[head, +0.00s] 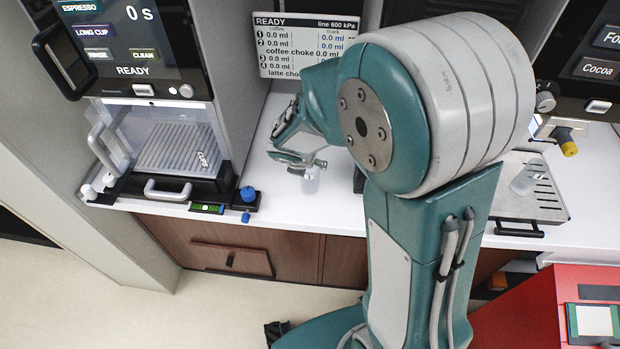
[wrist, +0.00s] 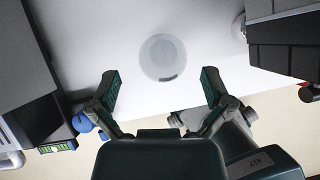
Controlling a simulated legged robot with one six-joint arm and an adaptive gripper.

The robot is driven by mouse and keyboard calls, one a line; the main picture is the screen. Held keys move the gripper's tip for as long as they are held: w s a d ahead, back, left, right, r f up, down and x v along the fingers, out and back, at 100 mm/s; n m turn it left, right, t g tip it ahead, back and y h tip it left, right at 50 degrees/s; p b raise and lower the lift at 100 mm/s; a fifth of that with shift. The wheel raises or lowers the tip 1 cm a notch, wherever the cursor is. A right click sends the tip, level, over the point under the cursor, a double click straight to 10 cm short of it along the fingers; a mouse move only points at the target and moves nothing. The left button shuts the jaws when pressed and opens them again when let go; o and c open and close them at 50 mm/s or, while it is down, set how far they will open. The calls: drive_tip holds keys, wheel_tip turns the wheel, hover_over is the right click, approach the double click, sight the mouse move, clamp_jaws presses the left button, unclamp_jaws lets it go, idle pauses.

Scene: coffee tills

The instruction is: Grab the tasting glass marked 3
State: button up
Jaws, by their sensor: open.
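A small clear glass (head: 311,181) stands on the white counter just below my gripper (head: 299,160) in the head view. In the wrist view the glass (wrist: 163,57) appears from above as a pale round shape with a dark mark on its near edge. I cannot read that mark. My gripper (wrist: 160,77) is open and empty, with one finger to each side of the glass's line and the glass slightly ahead of the fingertips. I see no contact. A second clear glass (head: 523,180) stands on the drip tray at right; no number is legible.
A coffee machine (head: 180,148) with a glass-fronted bay stands at left, with a blue knob (head: 248,193) beside it. A display (head: 304,45) stands behind the counter. The drip tray (head: 548,203) is at right. A red unit (head: 540,310) stands at lower right.

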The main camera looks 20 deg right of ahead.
drive_tip(key=shift+x, duration=1.85)
drive_tip(key=shift+s+f, duration=0.1)
drive_tip(key=shift+s, duration=0.1)
drive_tip(key=c, duration=1.3)
drive_tip(key=shift+r, duration=0.65)
drive_tip(key=s+a+r, duration=0.1)
drive_tip(key=s+r, duration=0.3)
drive_tip(key=s+a+r, duration=0.2)
drive_tip(key=s+r, duration=0.2)
drive_tip(key=s, duration=0.1)
drive_tip(key=s+a+r, duration=0.1)
drive_tip(key=s+r, duration=0.2)
drive_tip(key=s, duration=0.1)
drive_tip(key=shift+s+a+r, duration=0.15)
drive_tip(key=shift+a+r, duration=0.1)
drive_tip(key=shift+r, duration=0.15)
